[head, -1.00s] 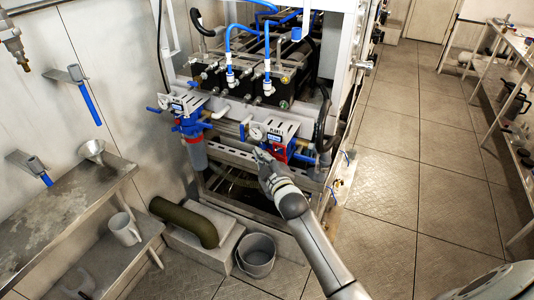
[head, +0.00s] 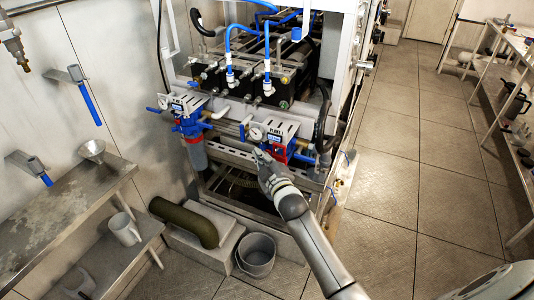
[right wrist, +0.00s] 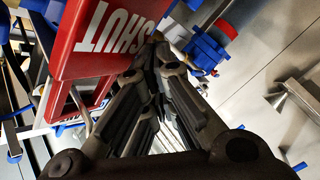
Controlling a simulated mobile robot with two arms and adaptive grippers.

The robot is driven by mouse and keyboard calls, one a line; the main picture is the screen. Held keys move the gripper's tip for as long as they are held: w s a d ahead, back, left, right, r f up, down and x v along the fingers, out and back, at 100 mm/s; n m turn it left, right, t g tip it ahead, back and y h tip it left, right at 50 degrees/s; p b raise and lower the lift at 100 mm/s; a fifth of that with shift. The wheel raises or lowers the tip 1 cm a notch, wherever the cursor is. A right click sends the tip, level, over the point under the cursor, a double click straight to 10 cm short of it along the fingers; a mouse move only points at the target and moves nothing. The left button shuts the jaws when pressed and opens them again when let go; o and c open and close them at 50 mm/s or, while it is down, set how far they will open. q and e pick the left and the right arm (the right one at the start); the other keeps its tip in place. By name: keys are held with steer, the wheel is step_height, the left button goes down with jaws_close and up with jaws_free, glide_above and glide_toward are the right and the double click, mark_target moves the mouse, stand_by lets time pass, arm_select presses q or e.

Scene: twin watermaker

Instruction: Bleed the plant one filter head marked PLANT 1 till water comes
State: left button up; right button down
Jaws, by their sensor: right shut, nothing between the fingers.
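The filter head marked PLANT 1 (head: 284,130) is a blue and red unit under a pale bracket, on the right of the front rail in the head view. My right gripper (head: 259,153) is shut and empty, its tips just below and left of that filter head. Whether the tips touch it I cannot tell. In the right wrist view, my shut gripper (right wrist: 150,62) has a red SHUT tag (right wrist: 118,32) close on its left. Blue fittings (right wrist: 208,50) show beyond the fingers. The bleed part is hard to make out, and no water shows. My left gripper is out of view.
A second blue filter head (head: 187,122) with a grey bowl hangs to the left. A grey bucket (head: 256,256) and a green hose (head: 186,221) are below. A metal bench (head: 66,203) with a funnel (head: 92,150) lines the left wall. The right floor is clear.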

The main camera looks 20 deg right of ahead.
steer(key=shift+s+a, duration=0.5)
steer(key=shift+a, duration=0.05)
steer(key=s+a+p, duration=0.1)
steer(key=s+a, duration=0.2)
steer(key=shift+s+a, duration=0.1)
steer(key=shift+a, duration=0.3)
stand_by(0.4)
